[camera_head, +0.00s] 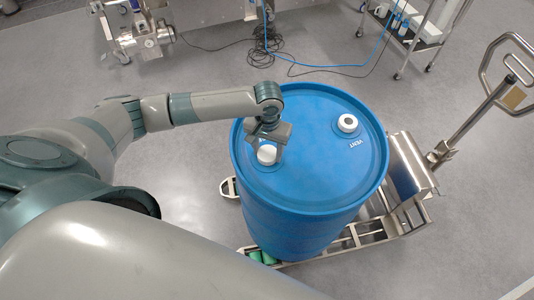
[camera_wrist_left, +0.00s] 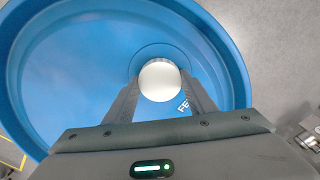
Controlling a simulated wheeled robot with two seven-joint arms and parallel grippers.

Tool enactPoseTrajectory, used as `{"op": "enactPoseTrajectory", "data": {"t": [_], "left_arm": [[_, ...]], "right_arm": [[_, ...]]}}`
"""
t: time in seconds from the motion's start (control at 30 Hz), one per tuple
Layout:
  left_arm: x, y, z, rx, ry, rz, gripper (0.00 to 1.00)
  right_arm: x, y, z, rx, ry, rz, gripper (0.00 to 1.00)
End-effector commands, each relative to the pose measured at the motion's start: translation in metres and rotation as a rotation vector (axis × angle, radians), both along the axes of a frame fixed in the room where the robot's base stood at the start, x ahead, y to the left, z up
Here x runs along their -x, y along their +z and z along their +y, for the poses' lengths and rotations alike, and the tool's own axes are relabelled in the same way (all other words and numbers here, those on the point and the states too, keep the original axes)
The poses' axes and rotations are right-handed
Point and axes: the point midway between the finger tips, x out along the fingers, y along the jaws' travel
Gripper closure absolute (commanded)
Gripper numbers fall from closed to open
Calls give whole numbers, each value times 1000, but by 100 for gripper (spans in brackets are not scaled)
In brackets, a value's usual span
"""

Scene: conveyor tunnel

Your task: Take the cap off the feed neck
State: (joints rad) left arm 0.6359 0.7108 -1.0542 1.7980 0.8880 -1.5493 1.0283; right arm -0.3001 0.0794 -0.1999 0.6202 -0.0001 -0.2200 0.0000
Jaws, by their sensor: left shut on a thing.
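A blue drum (camera_head: 310,110) stands upright with two openings in its lid. The white cap (camera_head: 267,155) is on the feed neck at the left of the lid. My left gripper (camera_head: 267,148) is over it with its fingers pointing down. In the left wrist view the white cap (camera_wrist_left: 160,80) sits between the two fingertips of my left gripper (camera_wrist_left: 161,88), which is shut on it. Lettering starting "FE" shows beside it. The neck under the cap is hidden. My right gripper is not in view.
The drum rests on a metal drum trolley (camera_head: 402,205) with a tall handle (camera_head: 490,95) at the right. Cables (camera_head: 268,57) lie on the floor behind. A wheeled cart (camera_head: 408,30) and steel machinery stand at the back. The lid around the vent is clear.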

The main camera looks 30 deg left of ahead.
Motion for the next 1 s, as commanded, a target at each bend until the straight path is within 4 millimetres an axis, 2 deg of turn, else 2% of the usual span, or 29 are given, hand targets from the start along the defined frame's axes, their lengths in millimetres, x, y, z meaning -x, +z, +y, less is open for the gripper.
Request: {"op": "enactPoseTrajectory", "data": {"t": [0.47, 0.67, 0.83, 1.0], "left_arm": [[0, 3, 0, 0, 106, -1, 76], [0, 3, 0, 1, 215, 0, 76], [0, 0, -1, 2, 389, 0, 76], [-1, 1, 0, 1, 449, -2, 76]], "right_arm": [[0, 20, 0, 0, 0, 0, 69], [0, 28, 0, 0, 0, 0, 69], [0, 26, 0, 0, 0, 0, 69], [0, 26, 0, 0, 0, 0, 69]]}}
